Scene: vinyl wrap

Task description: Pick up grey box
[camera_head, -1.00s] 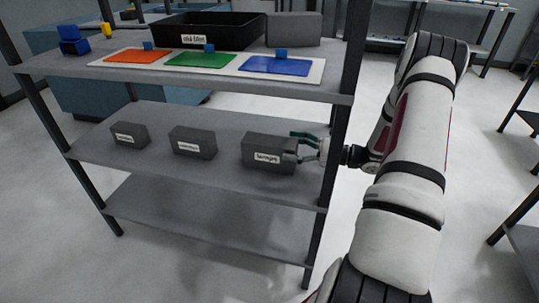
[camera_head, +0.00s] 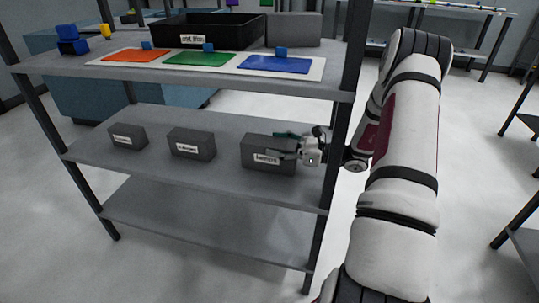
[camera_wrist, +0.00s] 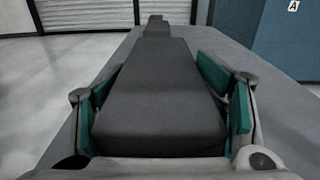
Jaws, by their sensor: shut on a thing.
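Three labelled dark grey boxes stand in a row on the middle shelf: a left one (camera_head: 127,136), a middle one (camera_head: 192,144) and a larger right one (camera_head: 268,150). My gripper (camera_head: 289,146) is at the right end of the right box, with its fingers on either side of it. In the wrist view that box (camera_wrist: 160,100) fills the middle between the green finger pads of my gripper (camera_wrist: 167,105). The gripper is shut on it. The box appears to rest on the shelf; its underside is hidden.
The middle shelf (camera_head: 225,180) has a dark upright post (camera_head: 339,130) close to my wrist. The upper shelf (camera_head: 200,80) above holds a black bin (camera_head: 207,30), a grey block (camera_head: 294,30) and orange, green and blue mats. The lower shelf (camera_head: 205,225) is empty.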

